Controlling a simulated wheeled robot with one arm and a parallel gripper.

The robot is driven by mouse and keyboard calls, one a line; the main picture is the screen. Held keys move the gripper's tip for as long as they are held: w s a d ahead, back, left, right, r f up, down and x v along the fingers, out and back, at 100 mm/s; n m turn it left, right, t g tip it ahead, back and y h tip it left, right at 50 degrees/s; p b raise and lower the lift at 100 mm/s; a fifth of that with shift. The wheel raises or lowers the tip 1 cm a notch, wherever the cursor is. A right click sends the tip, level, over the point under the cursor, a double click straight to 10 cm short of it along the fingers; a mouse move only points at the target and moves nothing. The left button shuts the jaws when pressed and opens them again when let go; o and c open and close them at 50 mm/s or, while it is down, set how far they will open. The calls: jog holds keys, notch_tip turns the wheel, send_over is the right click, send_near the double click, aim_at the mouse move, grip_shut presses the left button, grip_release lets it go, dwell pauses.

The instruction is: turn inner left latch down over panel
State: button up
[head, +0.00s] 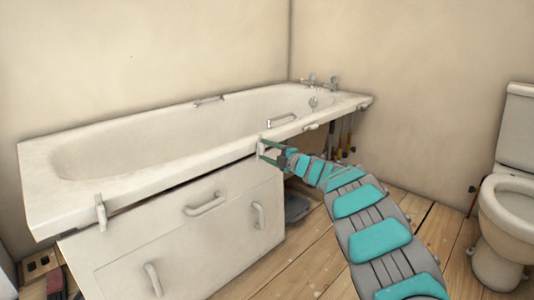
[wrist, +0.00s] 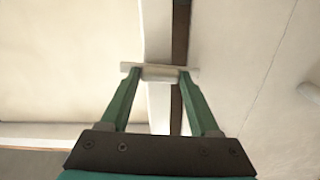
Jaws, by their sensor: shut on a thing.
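The white bath panel (head: 190,235) stands under the left part of the bath's front rim. The inner left latch, a small pale bar (wrist: 158,71), sits at the rim by the panel's inner top corner. In the wrist view it lies crosswise over the rim strip and the dark gap, its right end reaching over the panel's edge (wrist: 235,60). My gripper (head: 268,152) reaches it from the right. Its green fingers (wrist: 158,85) are shut on the latch, one on each side. In the head view the fingers partly hide the latch.
An outer latch (head: 101,211) hangs down at the rim's left end. Another latch (head: 310,127) lies along the rim to the right. The space under the bath's right part is open, with pipes (head: 346,135). A toilet (head: 510,205) stands at right; wooden floor (head: 295,255) lies between.

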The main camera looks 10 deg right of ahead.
jog(key=shift+f, duration=0.1)
dwell(0.3)
jog(key=o, duration=1.4)
jog(key=shift+c, duration=0.2)
jog(key=shift+s+d, duration=0.25)
jog(key=shift+s, duration=0.15)
jog(key=v, duration=0.7)
jog(key=shift+p, duration=0.35)
jog(key=shift+w, duration=0.1)
